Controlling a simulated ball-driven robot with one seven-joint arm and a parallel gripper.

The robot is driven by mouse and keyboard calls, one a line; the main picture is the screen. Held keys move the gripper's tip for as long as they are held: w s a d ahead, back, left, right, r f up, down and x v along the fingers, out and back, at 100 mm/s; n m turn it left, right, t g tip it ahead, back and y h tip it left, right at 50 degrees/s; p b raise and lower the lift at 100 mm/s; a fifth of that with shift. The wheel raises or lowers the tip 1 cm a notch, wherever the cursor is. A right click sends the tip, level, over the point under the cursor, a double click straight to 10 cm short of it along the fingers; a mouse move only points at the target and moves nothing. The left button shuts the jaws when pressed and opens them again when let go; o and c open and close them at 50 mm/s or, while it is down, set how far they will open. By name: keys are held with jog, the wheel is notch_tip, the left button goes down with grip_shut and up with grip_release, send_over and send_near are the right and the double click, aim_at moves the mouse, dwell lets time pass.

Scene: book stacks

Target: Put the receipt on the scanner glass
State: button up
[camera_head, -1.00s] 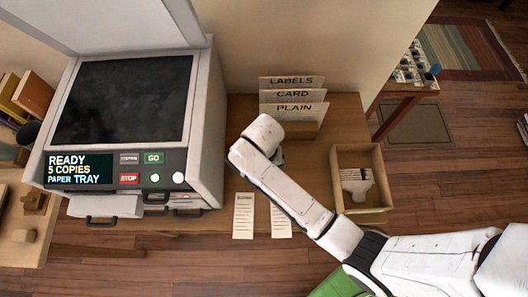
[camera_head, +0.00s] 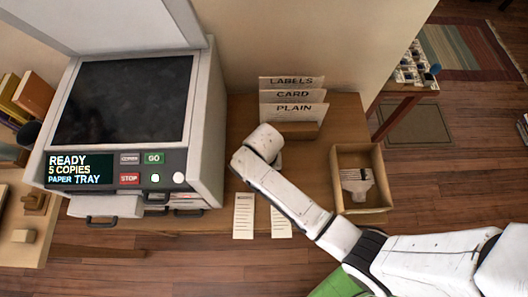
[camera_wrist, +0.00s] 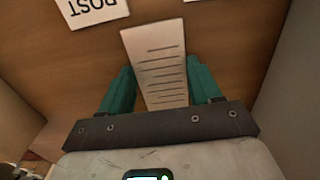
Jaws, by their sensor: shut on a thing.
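The scanner glass (camera_head: 122,100) is a dark, bare panel on top of the grey copier at left, under its raised lid. In the wrist view my gripper (camera_wrist: 158,68) has teal fingers on either side of a white printed slip, the receipt (camera_wrist: 158,60), and is shut on it. The slip's heading is not readable. In the head view my gripper is hidden under my wrist, right of the copier. Two more printed slips, a left one (camera_head: 243,217) and a right one (camera_head: 281,222), lie at the table's front edge.
An open wooden box (camera_head: 378,160) is at right. The copier's control panel (camera_head: 120,170) reads READY, 5 COPIES. A POST card (camera_wrist: 92,10) shows upside down in the wrist view.

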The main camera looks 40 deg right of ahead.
jog(key=c, duration=0.4)
jog(key=shift+r, duration=0.5)
notch_tip(320, 180, up, 2)
jog(key=shift+r, duration=0.25)
jog(key=s+a+r, duration=0.2)
jog(key=s+r, duration=0.1)
jog(key=s+a+r, duration=0.3)
jog(key=s, duration=0.1)
jog(key=s+a+r, duration=0.3)
jog(key=s, duration=0.1)
jog(key=shift+s+a+r, duration=0.1)
jog(key=shift+a+r, duration=0.15)
jog(key=shift+r, duration=0.05)
